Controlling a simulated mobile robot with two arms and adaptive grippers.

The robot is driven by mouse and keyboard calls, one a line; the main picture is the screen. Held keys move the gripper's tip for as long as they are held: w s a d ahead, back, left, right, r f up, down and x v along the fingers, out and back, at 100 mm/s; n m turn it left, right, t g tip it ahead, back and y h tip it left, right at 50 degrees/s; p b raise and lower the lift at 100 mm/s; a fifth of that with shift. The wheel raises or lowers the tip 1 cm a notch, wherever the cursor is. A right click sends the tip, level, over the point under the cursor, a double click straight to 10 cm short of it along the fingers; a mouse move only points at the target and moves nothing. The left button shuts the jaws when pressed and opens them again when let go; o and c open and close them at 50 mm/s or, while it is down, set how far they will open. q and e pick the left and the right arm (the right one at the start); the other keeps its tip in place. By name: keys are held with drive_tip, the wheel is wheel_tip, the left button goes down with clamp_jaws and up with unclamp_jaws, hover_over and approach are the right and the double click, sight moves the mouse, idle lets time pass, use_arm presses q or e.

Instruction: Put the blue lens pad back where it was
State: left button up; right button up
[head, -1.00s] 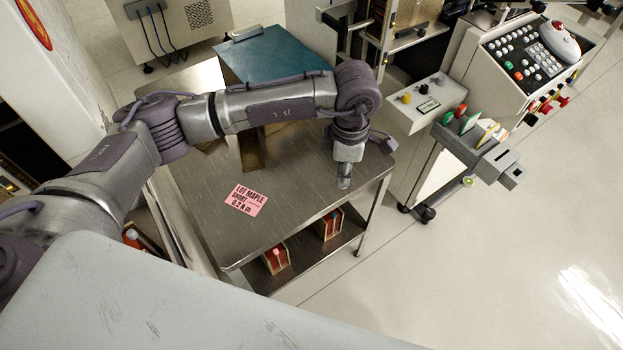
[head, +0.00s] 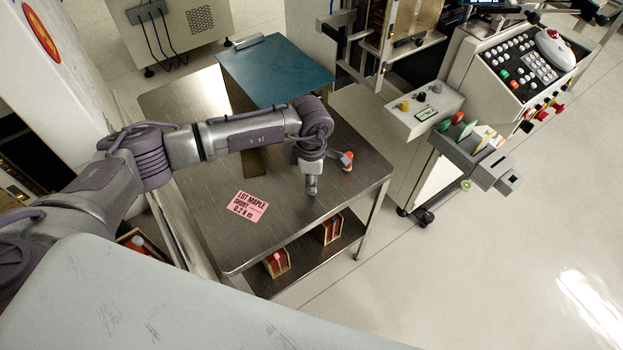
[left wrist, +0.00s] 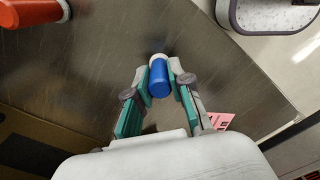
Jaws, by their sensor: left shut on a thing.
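My left gripper (head: 311,188) points down over the steel cart top (head: 290,215), near its right part. In the left wrist view, the left gripper (left wrist: 159,82) is shut on a short blue cylinder with a white end, which I take as the blue lens pad (left wrist: 159,80). The pad sits between the two fingertips. In the head view I cannot make the pad out. Whether it touches the cart top is not clear. My right gripper is not in view.
An orange-red piece (head: 347,161) lies on the cart top beside the gripper. A pink label (head: 248,205) lies to the left and a teal panel (head: 275,75) behind. A rack with coloured tabs (head: 475,150) stands to the right. The front cart top is mostly clear.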

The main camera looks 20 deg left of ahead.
use_arm(q)
drive_tip(key=o, duration=0.8)
wheel_tip(320, 180, up, 12)
drive_tip(key=shift+b, duration=0.45)
